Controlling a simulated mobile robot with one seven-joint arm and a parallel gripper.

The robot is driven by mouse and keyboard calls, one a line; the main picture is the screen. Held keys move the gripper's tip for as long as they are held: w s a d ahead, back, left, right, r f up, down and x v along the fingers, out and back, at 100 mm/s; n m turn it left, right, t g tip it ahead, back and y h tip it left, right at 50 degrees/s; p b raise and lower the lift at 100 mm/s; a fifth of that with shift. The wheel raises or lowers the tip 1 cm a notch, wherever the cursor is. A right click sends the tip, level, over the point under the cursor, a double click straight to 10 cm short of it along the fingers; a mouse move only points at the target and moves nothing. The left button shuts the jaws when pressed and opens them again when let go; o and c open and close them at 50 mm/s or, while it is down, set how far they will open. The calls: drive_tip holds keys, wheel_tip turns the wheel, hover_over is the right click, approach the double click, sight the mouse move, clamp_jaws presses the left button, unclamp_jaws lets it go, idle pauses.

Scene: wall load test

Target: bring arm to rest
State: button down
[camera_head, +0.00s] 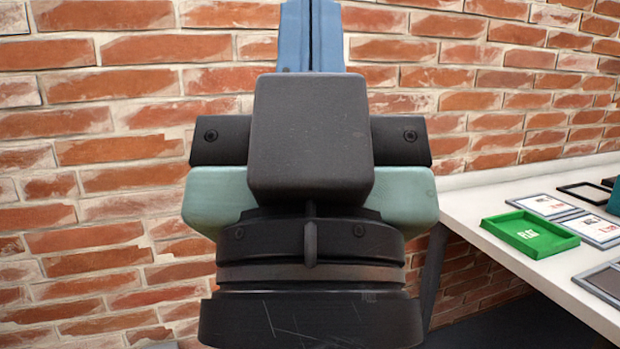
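My gripper (313,20) fills the middle of the view, very close to the camera and pointing up. It has a dark round mount at the bottom, a teal body, a black block in front and a black crossbar behind. Two blue fingers rise from behind the block, side by side with only a narrow dark seam between them. Their tips are cut off by the top edge, and their lower part is hidden by the block. Nothing shows held between them in the visible part.
A brick wall (95,190) stands behind the gripper. At the right is a white table (478,205) with a green tray (500,228), several framed cards (546,205) and a dark frame (582,193). A dark table leg (434,265) stands just right of the gripper in the picture.

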wheel_tip(320, 180, up, 33)
drive_tip(key=p, duration=3.1)
drive_tip(key=shift+r, duration=0.2)
drive_tip(key=c, duration=1.5)
unclamp_jaws()
drive_tip(key=shift+c, duration=0.2)
